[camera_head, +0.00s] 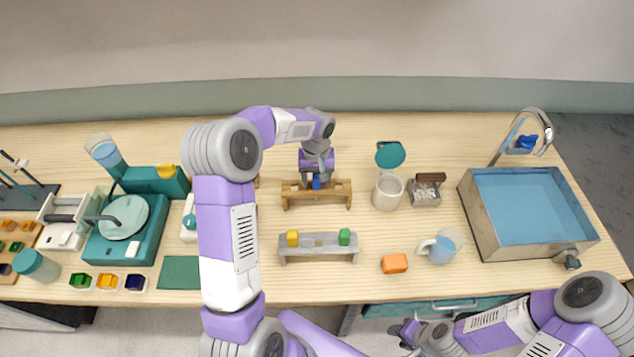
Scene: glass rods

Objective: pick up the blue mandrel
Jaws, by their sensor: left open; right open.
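The blue mandrel (316,183) shows as a small blue end at the middle of the wooden rack (333,195); the rest of it is hidden. My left gripper (317,177) is open and points down right at the blue mandrel, with its fingers around or just above it; I cannot tell whether they touch. My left arm hides part of the table to the left of the rack. My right gripper (403,332) is open and empty, low in front of the table's front edge.
A grey rack (318,250) with a yellow piece (292,238) and a green piece (344,237) stands in front of the wooden rack. A white mug (388,193) and a small grey holder (426,193) stand to the right. An orange block (394,263) and a jug (442,246) are nearer the front. A sink (482,235) is at the right.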

